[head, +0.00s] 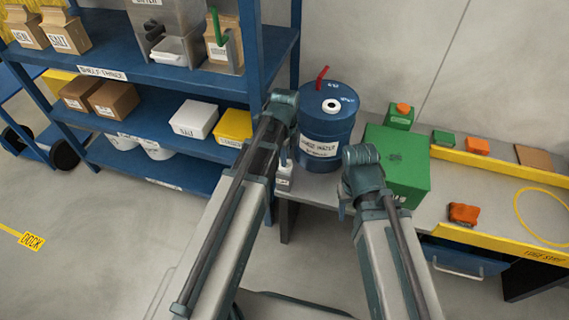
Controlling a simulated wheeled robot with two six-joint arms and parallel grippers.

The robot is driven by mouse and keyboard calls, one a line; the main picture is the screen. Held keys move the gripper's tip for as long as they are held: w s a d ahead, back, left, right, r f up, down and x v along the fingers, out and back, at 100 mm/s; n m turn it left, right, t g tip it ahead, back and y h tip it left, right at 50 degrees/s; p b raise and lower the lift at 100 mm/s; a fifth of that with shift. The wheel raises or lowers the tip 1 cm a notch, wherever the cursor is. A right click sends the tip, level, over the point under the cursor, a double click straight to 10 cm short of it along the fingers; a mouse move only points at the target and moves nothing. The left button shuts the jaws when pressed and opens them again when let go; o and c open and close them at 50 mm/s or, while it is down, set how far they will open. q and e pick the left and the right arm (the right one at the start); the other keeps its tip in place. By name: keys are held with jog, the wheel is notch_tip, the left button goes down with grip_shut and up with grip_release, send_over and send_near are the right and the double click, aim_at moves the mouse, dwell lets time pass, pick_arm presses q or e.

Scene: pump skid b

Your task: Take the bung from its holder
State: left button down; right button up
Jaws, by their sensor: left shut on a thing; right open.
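A small green holder (399,119) with a pale label stands behind the large green box on the bench. A round orange piece, which looks like the bung (403,107), sits on top of it. The blue drum (327,125) stands to its left, with a white-ringed dark hole (331,105) in its top. My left gripper (285,150) points down at the drum's left side. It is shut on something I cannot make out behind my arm. My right gripper (344,205) is open in front of the green box, its fingers mostly hidden; it is apart from the bung.
A red-handled piece (322,77) stands on the drum's top. The large green box (401,160) lies between my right gripper and the holder. An orange item (463,213) and a yellow ring are on the bench at right. Blue shelving (185,75) stands at left.

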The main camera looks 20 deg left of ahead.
pick_arm(q)
jog(key=shift+r+p, duration=0.75)
dwell(0.8)
jog(key=shift+r+p, duration=1)
